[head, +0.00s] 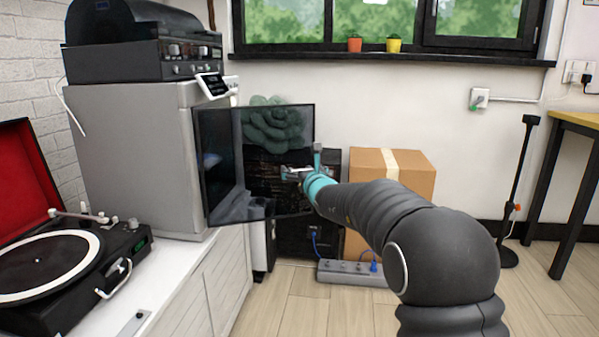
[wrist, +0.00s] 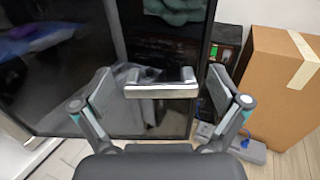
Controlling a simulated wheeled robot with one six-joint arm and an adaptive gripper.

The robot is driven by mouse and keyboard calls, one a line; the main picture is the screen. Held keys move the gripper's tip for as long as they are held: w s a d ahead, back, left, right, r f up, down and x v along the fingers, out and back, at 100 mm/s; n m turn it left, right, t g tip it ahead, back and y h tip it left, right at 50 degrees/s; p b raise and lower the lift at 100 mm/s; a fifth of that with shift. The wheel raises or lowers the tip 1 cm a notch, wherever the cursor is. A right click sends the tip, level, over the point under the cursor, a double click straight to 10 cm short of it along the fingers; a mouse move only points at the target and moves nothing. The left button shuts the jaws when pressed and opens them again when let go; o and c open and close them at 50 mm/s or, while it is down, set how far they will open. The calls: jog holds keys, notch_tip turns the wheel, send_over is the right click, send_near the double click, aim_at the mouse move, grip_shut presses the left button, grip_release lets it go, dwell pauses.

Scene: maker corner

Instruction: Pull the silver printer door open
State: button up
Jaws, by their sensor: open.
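The silver printer (head: 140,150) stands on a white cabinet at the left. Its dark see-through door (head: 222,150) stands open, swung out from the front at a wide angle; it fills much of the wrist view (wrist: 60,85). My gripper (head: 303,172) is at the door's free right edge. In the wrist view, the silver bar handle (wrist: 162,91) lies between my spread fingers (wrist: 162,86), with gaps on both sides. My gripper is open and holds nothing. In the head view, the handle is small and partly covered by my gripper.
A cardboard box (head: 415,178) and a power strip (head: 352,273) lie right of the door. A dark cabinet (head: 330,165) with a green coiled thing (head: 272,125) is behind it. A turntable (head: 75,260) sits front left. Floor at the front middle is clear.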

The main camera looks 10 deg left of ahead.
jog(key=v, duration=1.2)
